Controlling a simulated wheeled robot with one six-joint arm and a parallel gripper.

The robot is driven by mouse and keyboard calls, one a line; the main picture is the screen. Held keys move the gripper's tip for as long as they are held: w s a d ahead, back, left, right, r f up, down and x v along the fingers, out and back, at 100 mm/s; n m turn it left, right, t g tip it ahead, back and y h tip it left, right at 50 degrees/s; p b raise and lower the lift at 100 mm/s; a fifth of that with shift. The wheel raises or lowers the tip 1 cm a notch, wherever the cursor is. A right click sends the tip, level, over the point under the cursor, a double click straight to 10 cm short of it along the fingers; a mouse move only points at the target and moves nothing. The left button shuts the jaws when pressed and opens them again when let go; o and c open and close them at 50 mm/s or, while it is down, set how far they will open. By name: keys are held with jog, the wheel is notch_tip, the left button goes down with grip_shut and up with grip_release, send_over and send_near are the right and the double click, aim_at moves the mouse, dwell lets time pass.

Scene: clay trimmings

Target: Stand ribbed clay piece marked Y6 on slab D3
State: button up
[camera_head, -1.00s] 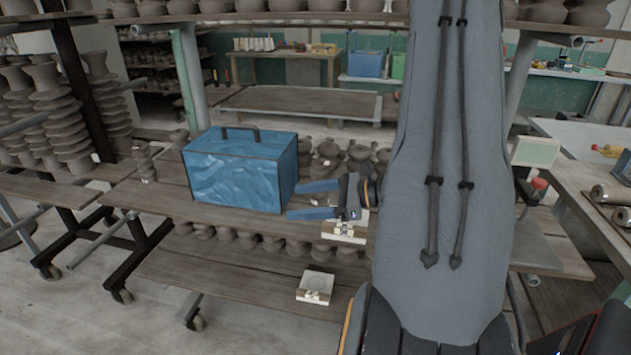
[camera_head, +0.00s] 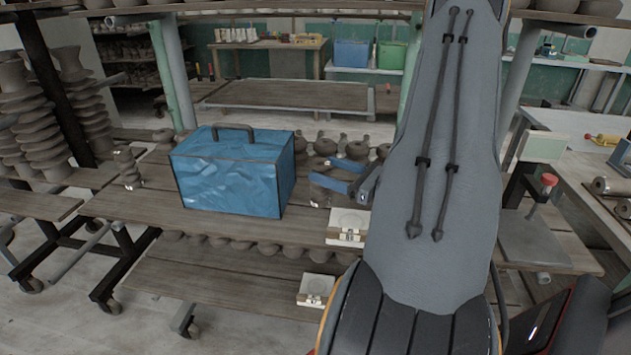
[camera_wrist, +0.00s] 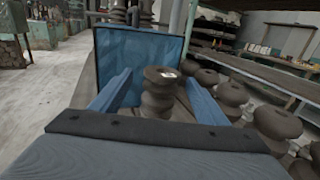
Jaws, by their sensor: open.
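A ribbed clay piece (camera_wrist: 158,97) with a small white label stands between the two blue fingers of my gripper (camera_wrist: 159,82) in the wrist view. The fingers are apart, with a visible gap on each side of the piece. In the head view the gripper (camera_head: 330,178) is just right of the blue box, partly in front of this piece (camera_head: 320,197). A pale square slab with a tag (camera_head: 348,222) lies on the same shelf to the right, and another (camera_head: 315,288) lies on the lower shelf. I cannot read the label or tags.
A blue box with a handle (camera_head: 232,172) stands close beside the gripper. Another ribbed piece (camera_head: 128,168) stands left of the box. Several clay pots line the back of the shelf (camera_head: 356,150). Bare board (camera_head: 130,205) lies at the front left.

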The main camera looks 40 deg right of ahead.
jog(key=p+x, duration=0.2)
jog(key=x, duration=0.5)
jog(key=shift+p, duration=0.35)
jog(key=shift+d+f, duration=0.1)
jog(key=shift+d, duration=0.05)
grip_shut()
